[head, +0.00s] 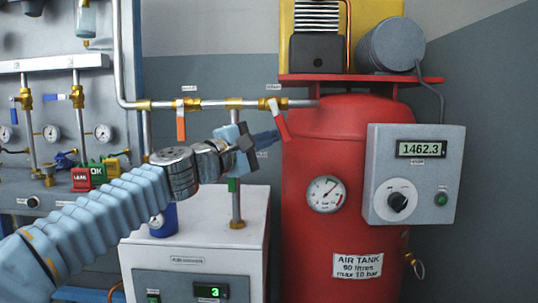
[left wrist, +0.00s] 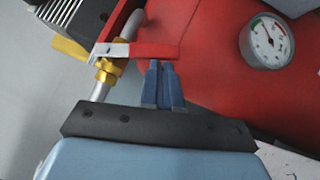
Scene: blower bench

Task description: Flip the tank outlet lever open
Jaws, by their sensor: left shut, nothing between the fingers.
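The tank outlet lever (head: 279,120) is red and sits on a brass valve (head: 271,103) in the pipe just left of the red air tank (head: 325,225). It slants down to the right. In the left wrist view the red lever (left wrist: 155,50) lies across the picture above my fingertips, with the brass valve (left wrist: 108,70) at its left end. My left gripper (head: 276,136) is shut and empty, its tips close to the lever's lower end. They also show in the left wrist view (left wrist: 161,66). I cannot tell whether they touch the lever. My right gripper is not in view.
An orange lever (head: 181,128) hangs from another valve on the same pipe. A white cabinet (head: 195,258) stands below. A grey control box (head: 415,175) reads 1462.3 on the tank's right. A gauge panel (head: 60,110) fills the left.

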